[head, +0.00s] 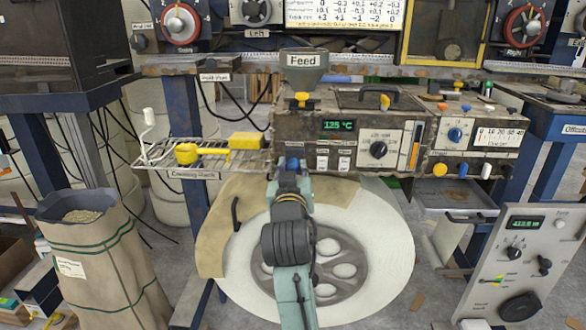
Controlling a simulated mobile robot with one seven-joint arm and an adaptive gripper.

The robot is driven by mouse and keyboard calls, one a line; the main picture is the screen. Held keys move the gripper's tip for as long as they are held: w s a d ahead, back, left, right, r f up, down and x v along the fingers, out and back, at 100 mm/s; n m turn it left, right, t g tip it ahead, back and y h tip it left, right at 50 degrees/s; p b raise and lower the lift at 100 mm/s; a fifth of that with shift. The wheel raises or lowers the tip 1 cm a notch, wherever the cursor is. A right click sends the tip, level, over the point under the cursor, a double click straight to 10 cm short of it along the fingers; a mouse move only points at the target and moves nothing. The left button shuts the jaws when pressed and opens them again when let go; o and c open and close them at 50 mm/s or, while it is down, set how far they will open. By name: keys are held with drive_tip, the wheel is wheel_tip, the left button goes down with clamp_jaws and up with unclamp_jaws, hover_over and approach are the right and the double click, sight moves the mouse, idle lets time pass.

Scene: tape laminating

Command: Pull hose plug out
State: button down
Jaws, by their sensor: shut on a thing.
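My arm reaches forward from the bottom centre, and my gripper (291,167) is at the lower left front of the machine (360,99) under the Feed hopper (304,66). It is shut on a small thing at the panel. A small blue piece shows right at the fingertips and seems to be the hose plug (292,162). My wrist and the small size hide most of it. I cannot tell whether it is still seated in the panel or clear of it.
A wire cooling rack (205,160) with yellow pieces juts out left of my gripper. A large white tape reel (390,250) stands below and behind my arm. A sack (105,265) is at the left. A grey control box (520,265) is at the lower right.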

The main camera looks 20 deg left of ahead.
drive_tip(key=shift+s+d+f, duration=0.1)
drive_tip(key=shift+s, duration=0.2)
drive_tip(key=c, duration=1.2)
unclamp_jaws()
drive_tip(key=shift+c, duration=0.2)
drive_tip(key=v, duration=0.7)
drive_tip(key=shift+s, duration=0.25)
drive_tip(key=shift+d, duration=0.15)
